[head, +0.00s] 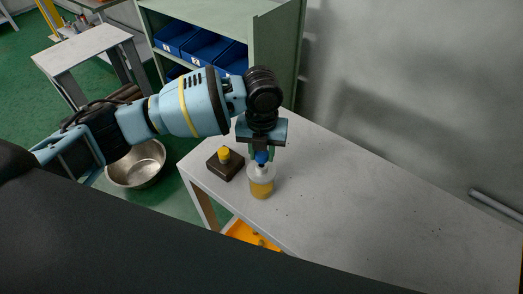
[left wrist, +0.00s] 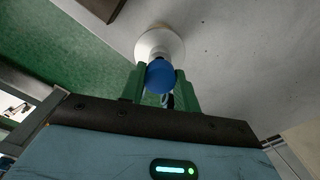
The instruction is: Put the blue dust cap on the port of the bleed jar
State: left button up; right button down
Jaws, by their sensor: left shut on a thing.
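The bleed jar (head: 262,186) is a translucent jar with amber liquid, upright on the grey bench near its left end. My left gripper (head: 262,155) points down over the jar, shut on the blue dust cap (head: 262,157). The cap is right above the top of the jar; I cannot tell whether it touches the port, which is hidden. In the left wrist view the blue cap (left wrist: 160,76) sits between the green fingers (left wrist: 160,85), with the pale round jar (left wrist: 160,43) just beyond it. My right gripper is not in view.
A dark block with a yellow knob (head: 224,156) stands on the bench (head: 370,210) just left of the jar. A metal bowl (head: 137,166) is on the floor, and a green shelf with blue bins (head: 206,47) stands behind.

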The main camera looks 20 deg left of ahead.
aim_at(262, 153)
pick_arm(q)
jog(key=shift+f, duration=1.35)
dwell(1.7)
jog(key=o, duration=1)
jog(key=shift+o, duration=0.2)
jog(key=shift+r, duration=0.1)
notch_tip(262, 153, up, 8)
jog(key=shift+f, duration=0.15)
